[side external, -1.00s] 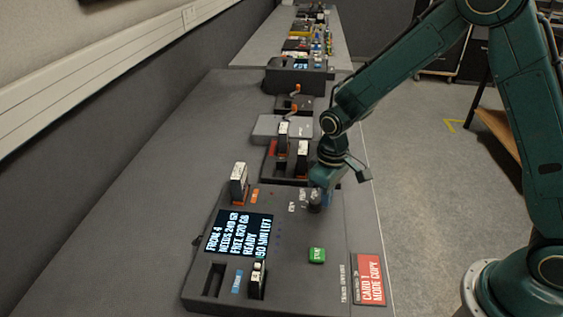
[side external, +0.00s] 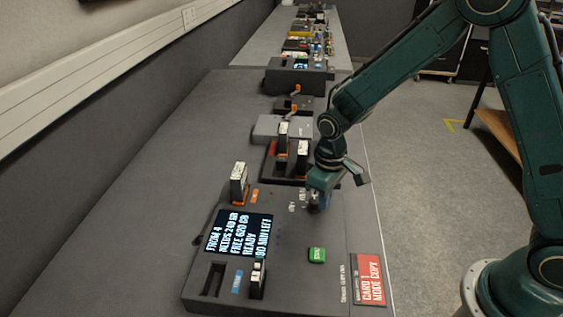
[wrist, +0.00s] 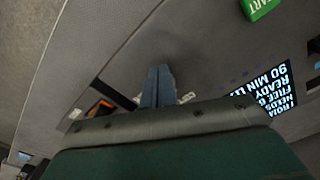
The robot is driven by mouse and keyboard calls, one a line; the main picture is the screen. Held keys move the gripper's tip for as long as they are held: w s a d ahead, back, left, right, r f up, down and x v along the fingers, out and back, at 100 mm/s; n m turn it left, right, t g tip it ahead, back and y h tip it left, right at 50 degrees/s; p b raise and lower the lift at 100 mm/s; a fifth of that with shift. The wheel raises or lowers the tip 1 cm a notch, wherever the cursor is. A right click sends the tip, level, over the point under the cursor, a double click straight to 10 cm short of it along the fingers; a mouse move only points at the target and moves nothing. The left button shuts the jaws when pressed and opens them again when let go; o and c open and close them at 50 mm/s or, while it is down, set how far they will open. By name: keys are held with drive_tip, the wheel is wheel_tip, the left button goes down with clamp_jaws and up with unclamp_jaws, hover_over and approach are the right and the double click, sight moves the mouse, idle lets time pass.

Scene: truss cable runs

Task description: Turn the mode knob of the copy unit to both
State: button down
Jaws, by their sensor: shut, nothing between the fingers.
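The copy unit (side external: 295,282) is a dark grey console with a lit screen (side external: 238,232), whose lines include READY and 90 MIN LEFT. The mode knob is mostly hidden under my gripper, beside small white labels (side external: 291,207) at the unit's far right. My gripper (side external: 316,207) points down over that spot, low at the panel. In the wrist view its blue fingers (wrist: 157,88) are together with nothing between them; I cannot tell whether they touch the knob. A green START button (side external: 317,255) sits nearer the camera.
Upright card blocks (side external: 239,183) and (side external: 257,280) stand in the unit. Another dark unit with upright blocks (side external: 302,158) is just behind. The bench left of the unit is clear.

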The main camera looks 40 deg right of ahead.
sight(325, 215)
drive_tip(key=shift+a, duration=0.3)
drive_tip(key=shift+s, duration=0.1)
drive_tip(key=shift+s, duration=0.3)
drive_tip(key=shift+d, duration=0.1)
wheel_tip(325, 215, up, 6)
idle(0.8)
